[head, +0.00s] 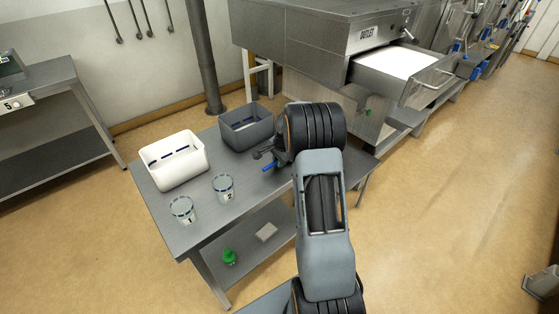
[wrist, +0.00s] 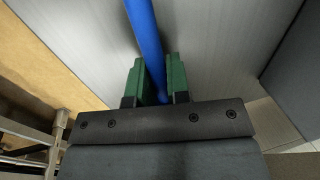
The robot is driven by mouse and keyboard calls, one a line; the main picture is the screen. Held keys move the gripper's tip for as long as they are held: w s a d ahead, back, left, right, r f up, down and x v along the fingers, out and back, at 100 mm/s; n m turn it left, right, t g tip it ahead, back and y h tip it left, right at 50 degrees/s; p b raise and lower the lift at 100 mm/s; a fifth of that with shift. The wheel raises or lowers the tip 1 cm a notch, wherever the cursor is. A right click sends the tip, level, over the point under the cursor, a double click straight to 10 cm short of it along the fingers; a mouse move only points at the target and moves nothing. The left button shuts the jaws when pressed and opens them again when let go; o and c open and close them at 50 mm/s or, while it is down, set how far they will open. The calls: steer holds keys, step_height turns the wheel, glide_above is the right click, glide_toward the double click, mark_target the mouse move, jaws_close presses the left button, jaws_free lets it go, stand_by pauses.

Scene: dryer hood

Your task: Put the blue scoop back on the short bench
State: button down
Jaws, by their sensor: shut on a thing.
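My gripper (head: 268,157) is above the grey metal bench (head: 215,222), toward its back right part. It is shut on the blue scoop (head: 271,166), which shows as a small blue piece beside the fingers. In the wrist view the scoop's blue handle (wrist: 146,38) runs between the green finger pads of my gripper (wrist: 155,82). The rest of the scoop is out of the wrist picture. The grey bench top lies beneath it; I cannot tell whether the scoop touches it.
A white bin (head: 173,162) and a dark grey bin (head: 247,128) stand at the back of the bench. Two clear cups, marked 1 (head: 183,210) and 2 (head: 223,187), stand at its left front. The machine with an open drawer (head: 402,75) is behind.

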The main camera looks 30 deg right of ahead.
steer(key=shift+f, duration=0.15)
steer(key=c, duration=1.1)
jaws_free()
steer(key=v, duration=1.2)
steer(key=s+a+r+n, duration=0.3)
steer(key=a+r, duration=0.1)
steer(key=a, duration=0.2)
steer(key=s+a+n, duration=0.6)
steer(key=s+a, duration=0.1)
steer(key=s, duration=0.2)
steer(key=s+a+n+t, duration=0.1)
steer(key=s+a+n, duration=0.6)
steer(key=s, duration=0.3)
steer(key=shift+s+r, duration=0.15)
steer(key=shift+r, duration=0.2)
